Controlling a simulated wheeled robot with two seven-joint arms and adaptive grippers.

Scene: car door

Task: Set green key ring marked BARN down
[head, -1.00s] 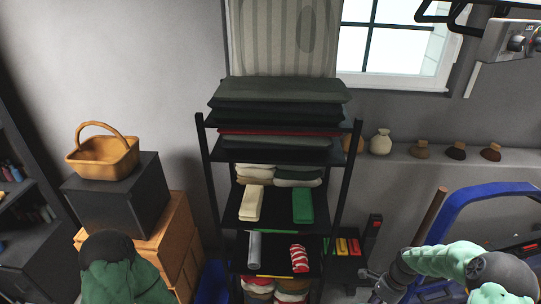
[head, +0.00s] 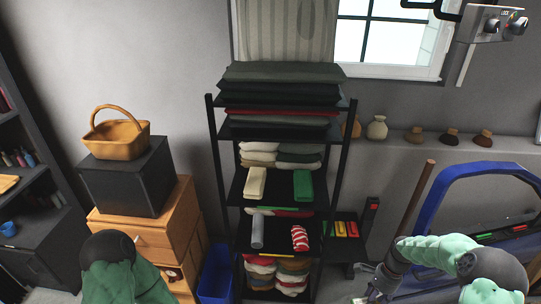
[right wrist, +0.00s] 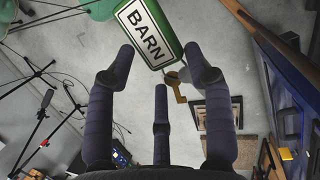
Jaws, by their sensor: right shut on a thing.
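The green key ring (right wrist: 150,30) has a white label reading BARN and a brass key hanging from it. In the right wrist view it is at the top, at the fingertips of my right gripper (right wrist: 160,62), which is shut on it. My left gripper is out of view; only part of my left arm shows at lower left.
A black shelf rack (head: 213,150) with folded cloths stands in the middle. A basket (head: 117,140) sits on a black box over a wooden drawer unit (head: 150,237). A blue bin (head: 215,275) is beside it. A blue car door (head: 440,185) is at right. Picture frames (right wrist: 217,115) show below.

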